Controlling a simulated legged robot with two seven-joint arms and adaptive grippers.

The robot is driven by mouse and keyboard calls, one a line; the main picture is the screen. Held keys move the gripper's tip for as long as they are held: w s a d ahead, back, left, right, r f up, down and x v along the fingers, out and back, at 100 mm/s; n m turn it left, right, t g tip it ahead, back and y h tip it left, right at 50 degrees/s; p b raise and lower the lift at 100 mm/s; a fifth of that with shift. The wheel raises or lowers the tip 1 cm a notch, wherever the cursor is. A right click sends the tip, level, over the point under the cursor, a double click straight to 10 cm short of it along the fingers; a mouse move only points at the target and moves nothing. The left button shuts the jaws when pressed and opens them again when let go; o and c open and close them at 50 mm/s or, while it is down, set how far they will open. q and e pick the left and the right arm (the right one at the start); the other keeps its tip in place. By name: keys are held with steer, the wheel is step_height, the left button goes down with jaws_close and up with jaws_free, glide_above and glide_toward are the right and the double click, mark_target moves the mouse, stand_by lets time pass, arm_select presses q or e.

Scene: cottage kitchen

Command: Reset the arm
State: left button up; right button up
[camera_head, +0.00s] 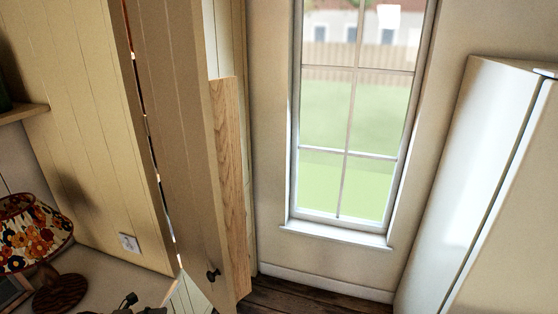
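A small dark shape (130,303) shows at the bottom edge, left of centre, in front of the pale counter. It looks like the top of my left gripper, but it is mostly cut off by the frame. I cannot tell whether its fingers are open or shut, or whether they hold anything. My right gripper and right arm are not in view.
A tall door panel (180,140) with a dark knob (213,273) stands in the middle left. A lamp with a flowered shade (32,232) stands on the counter (95,278). A window (352,110) is behind, and a white fridge (465,180) is at right.

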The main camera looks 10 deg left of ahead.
arm_select(q)
steer(key=w+d+f+n+t+y, duration=0.2)
steer(key=d+f+n+t+y, duration=0.35)
steer(key=f+n, duration=0.4)
steer(key=w+d+f+n+t+y, duration=0.2)
steer(key=d+f+n+t+y, duration=0.2)
steer(key=d+f+n+y, duration=0.5)
steer(key=s+f+n+g+y, duration=0.1)
steer(key=s+f+n+g, duration=0.25)
steer(key=s, duration=0.45)
steer(key=s+f+n+g+y, duration=0.1)
steer(key=s+f+n+g, duration=0.25)
steer(key=s, duration=0.35)
steer(key=s+f+n+g+y, duration=0.2)
steer(key=s+n+g, duration=0.25)
steer(key=s, duration=0.35)
step_height(320, 180, down, 26)
steer(key=s+f, duration=0.1)
steer(key=s, duration=0.1)
steer(key=s+a+f+g, duration=0.1)
steer(key=s+a+f, duration=0.1)
steer(key=s+f, duration=1.3)
steer(key=s, duration=0.2)
steer(key=shift+s+a+f+g, duration=0.25)
steer(key=shift+s+a+g, duration=0.05)
steer(key=shift+a+g, duration=0.1)
steer(key=shift+d, duration=0.1)
